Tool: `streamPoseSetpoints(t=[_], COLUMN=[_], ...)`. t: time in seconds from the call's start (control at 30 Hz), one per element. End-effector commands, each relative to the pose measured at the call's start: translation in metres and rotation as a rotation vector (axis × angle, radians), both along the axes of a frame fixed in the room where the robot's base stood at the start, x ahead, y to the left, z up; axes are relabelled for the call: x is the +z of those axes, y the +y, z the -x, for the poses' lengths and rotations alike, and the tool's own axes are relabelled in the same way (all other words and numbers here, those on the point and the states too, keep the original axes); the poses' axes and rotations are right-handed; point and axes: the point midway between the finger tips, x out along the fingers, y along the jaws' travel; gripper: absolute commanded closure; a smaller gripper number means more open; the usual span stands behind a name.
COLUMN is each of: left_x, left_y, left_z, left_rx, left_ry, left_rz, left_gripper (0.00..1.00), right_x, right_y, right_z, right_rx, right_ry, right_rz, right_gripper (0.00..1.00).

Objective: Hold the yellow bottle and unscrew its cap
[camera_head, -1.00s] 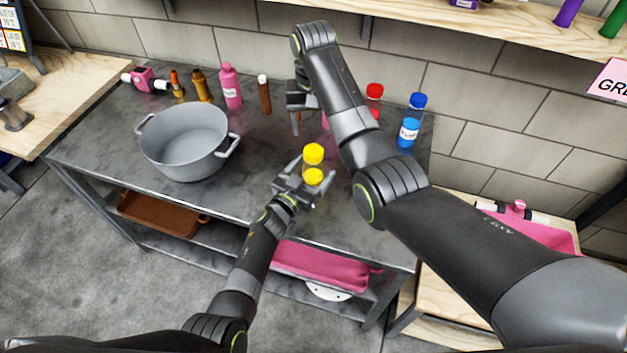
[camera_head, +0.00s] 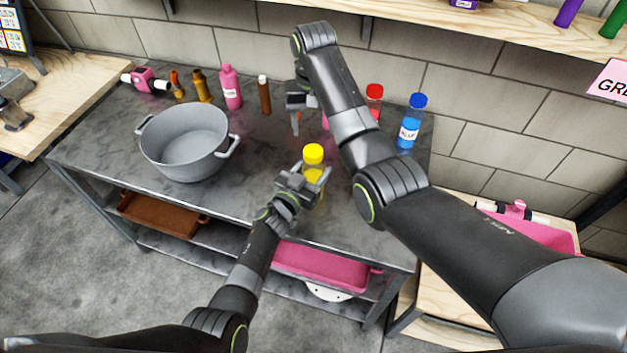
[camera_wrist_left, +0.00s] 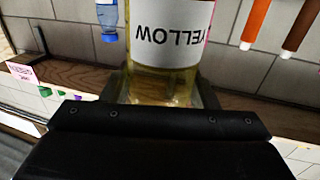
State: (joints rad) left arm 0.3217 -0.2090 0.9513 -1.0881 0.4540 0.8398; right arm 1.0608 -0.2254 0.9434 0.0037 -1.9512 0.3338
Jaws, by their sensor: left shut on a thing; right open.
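The yellow bottle stands upright on the dark table, its yellow cap (camera_head: 313,153) on top. In the left wrist view the bottle (camera_wrist_left: 170,50) fills the upper middle, with its label reading YELLOW upside down; its cap is out of that view. My left gripper (camera_head: 313,177) is shut on the bottle's body below the cap, coming from the front left. My right gripper (camera_head: 297,118) is open and empty, pointing down behind and a little left of the bottle, higher than the table. My right arm passes close to the right of the bottle.
A grey pot (camera_head: 185,140) stands at left on the table (camera_head: 250,165). A pink bottle (camera_head: 231,88) and several smaller bottles line the back left. A red-capped bottle (camera_head: 374,98) and a blue bottle (camera_head: 409,130) stand behind my right arm.

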Motion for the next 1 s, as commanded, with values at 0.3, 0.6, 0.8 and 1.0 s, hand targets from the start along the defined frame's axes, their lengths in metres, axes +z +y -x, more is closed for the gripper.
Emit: streamPoseSetpoints(t=[0.3,0.6,0.8,1.0], left_x=[-0.0001,-0.0001,-0.0001,-0.0001], left_y=[0.0002,0.0002,0.0002,0.0003], left_z=[0.0001,0.0001,0.0001,0.0001], left_rx=[0.000,0.000,0.000,0.000], left_ry=[0.001,0.000,0.000,0.000], left_rz=[0.001,0.000,0.000,0.000], left_gripper=[1.00,1.00,1.00,1.00], right_x=[0.0000,0.0001,0.0001,0.0001], right_y=[0.0001,0.0002,0.0003,0.0004], right_z=[0.0000,0.0000,0.0000,0.0000], right_rx=[-0.185,-0.669,-0.998,-1.329], right_ry=[0.000,0.000,0.000,0.000], right_rz=[0.000,0.000,0.000,0.002], right_gripper=[0.39,0.39,0.39,0.39])
